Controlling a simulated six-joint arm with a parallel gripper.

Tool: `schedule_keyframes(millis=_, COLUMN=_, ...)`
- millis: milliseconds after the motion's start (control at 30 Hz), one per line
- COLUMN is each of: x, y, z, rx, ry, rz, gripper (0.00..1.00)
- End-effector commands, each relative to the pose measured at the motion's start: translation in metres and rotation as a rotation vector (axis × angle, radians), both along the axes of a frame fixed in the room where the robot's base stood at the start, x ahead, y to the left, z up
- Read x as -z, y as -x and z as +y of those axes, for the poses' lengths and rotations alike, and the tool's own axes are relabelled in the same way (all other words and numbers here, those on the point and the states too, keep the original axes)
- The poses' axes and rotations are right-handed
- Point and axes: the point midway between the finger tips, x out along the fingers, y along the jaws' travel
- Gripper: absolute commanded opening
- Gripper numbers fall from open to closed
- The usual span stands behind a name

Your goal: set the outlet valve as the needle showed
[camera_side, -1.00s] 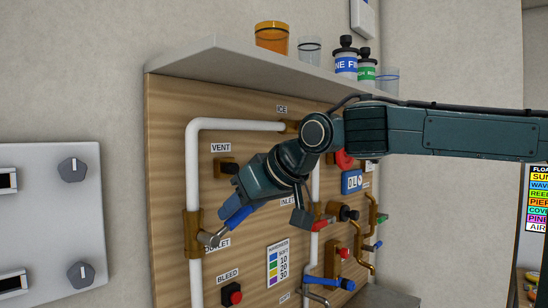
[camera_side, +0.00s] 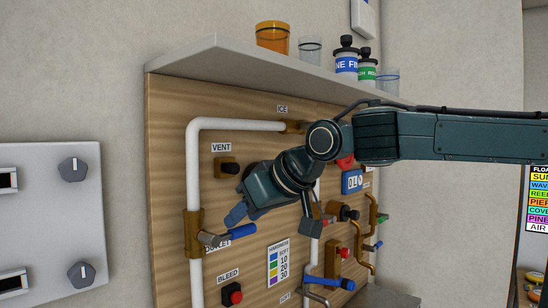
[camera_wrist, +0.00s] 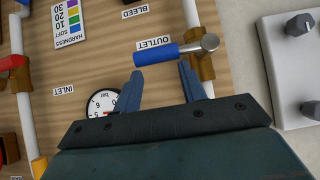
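The outlet valve has a blue lever (camera_side: 243,231) on a brass body (camera_side: 193,233) on the left white pipe. The lever points right, roughly crosswise to the pipe, tilted slightly up in the side view. In the wrist view the blue lever (camera_wrist: 155,54) lies just beyond my fingertips, with its silver pivot at the right. My gripper (camera_wrist: 161,72) is open, its blue fingers apart with nothing between them. It also shows close to the lever in the side view (camera_side: 236,214). A round bar gauge (camera_wrist: 102,100) is partly hidden by my gripper; its needle reading is unclear.
A hardness chart (camera_side: 278,262), a red bleed button (camera_side: 232,294) and a black vent knob (camera_side: 228,167) are around the valve. Another blue lever (camera_side: 328,284) is lower right. A shelf (camera_side: 240,60) with cups and bottles overhangs the board.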

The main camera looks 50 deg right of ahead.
Motion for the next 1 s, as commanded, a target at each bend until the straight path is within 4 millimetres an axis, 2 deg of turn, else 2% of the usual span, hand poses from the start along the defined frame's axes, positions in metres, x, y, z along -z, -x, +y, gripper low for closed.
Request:
schedule_keyframes(millis=33, x=0.009, y=0.008, z=0.001, rx=-0.004, ry=0.006, rz=0.038, gripper=0.40)
schedule_keyframes(millis=600, x=-0.019, y=0.038, z=-0.001, rx=0.003, ry=0.005, rz=0.028, gripper=0.40)
schedule_keyframes(millis=1000, x=-0.026, y=0.046, z=-0.002, rx=0.005, ry=0.005, rz=0.028, gripper=0.40)
